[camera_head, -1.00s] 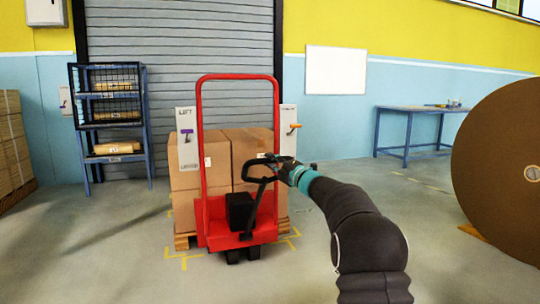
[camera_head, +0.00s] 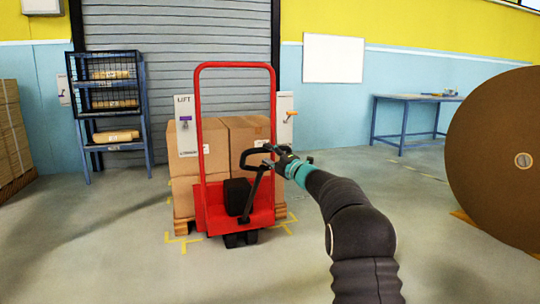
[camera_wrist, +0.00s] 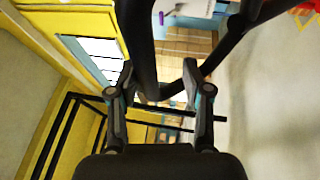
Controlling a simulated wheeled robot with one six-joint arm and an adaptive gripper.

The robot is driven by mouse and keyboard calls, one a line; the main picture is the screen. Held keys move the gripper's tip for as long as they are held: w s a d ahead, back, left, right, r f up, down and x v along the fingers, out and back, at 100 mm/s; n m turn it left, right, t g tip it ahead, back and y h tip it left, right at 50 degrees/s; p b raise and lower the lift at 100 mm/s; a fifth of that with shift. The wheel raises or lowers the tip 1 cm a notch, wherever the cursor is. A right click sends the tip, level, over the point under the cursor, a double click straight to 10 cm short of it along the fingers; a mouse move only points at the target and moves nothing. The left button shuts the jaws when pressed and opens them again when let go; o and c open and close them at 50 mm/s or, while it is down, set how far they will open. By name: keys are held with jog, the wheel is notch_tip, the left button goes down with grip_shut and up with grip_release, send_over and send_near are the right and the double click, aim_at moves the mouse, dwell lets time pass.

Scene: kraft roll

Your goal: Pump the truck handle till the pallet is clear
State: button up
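The red pallet truck (camera_head: 204,100) stands upright in the middle of the head view, in front of a pallet (camera_head: 181,230) stacked with brown boxes (camera_head: 240,135). The pallet's underside and its gap to the floor are mostly hidden. The truck's black handle (camera_head: 255,187) leans up and right to a looped grip. My gripper (camera_head: 274,153) is at the right side of that loop. In the wrist view the black handle bars (camera_wrist: 146,60) pass between and across my fingers (camera_wrist: 158,66). The fingers stand apart, and I cannot tell whether both press on the bar.
A blue rack (camera_head: 88,140) stands left, a large brown roll (camera_head: 490,150) right, and a blue table (camera_head: 405,98) at the back. Yellow marks surround the pallet.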

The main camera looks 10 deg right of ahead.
jog(key=shift+s+d+r, duration=0.1)
jog(key=shift+d, duration=0.05)
jog(key=v, duration=1.2)
jog(key=shift+r, duration=0.1)
